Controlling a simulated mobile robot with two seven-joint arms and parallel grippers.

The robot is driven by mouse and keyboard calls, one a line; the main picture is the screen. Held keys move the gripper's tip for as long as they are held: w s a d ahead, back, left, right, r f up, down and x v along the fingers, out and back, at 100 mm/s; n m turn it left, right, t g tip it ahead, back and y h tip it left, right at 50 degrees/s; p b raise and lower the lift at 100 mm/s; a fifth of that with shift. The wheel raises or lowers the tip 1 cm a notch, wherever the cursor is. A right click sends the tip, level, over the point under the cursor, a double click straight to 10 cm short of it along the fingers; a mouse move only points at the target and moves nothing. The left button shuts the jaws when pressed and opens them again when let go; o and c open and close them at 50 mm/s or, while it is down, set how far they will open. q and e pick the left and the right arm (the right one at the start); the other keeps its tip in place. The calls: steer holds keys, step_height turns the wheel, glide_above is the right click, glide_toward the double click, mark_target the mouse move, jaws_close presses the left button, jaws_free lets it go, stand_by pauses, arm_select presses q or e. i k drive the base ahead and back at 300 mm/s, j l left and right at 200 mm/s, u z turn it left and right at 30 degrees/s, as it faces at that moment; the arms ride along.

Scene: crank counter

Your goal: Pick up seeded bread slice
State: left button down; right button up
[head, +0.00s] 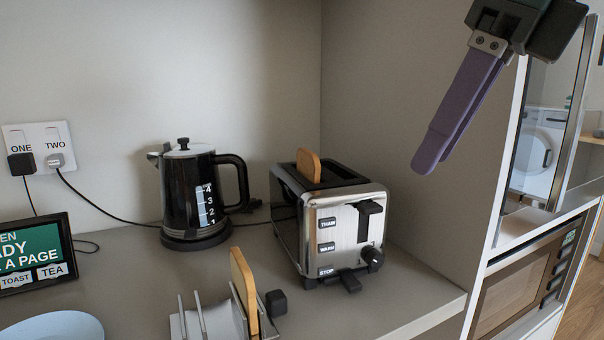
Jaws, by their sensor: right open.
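One bread slice (309,165) stands upright in a slot of the silver and black toaster (340,236), its top sticking out. Another bread slice (244,288) stands upright in a toast rack (205,322) at the bottom edge. I cannot make out seeds on either slice. My right gripper (432,160) hangs in from the upper right, its purple fingers pointing down and left. It is open and empty, above and to the right of the toaster, apart from both slices. Its fingers overlap from this angle. My left gripper is out of view.
A black kettle (190,200) stands left of the toaster. A small dark block (276,303) lies beside the rack. A blue plate (55,328) and a tablet screen (35,255) are at the left. A side panel (400,110) rises right of the toaster.

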mark_target(308, 165)
steer(key=i+j+z, duration=0.35)
steer(key=j, duration=0.2)
steer(key=i+j+z, duration=0.15)
steer(key=j, duration=0.2)
steer(key=i+j+z, duration=0.2)
steer(key=j, duration=0.15)
steer(key=i+j+z, duration=0.15)
steer(key=j, duration=0.2)
steer(key=i+j+z, duration=0.15)
steer(key=j, duration=0.2)
steer(key=k, duration=0.05)
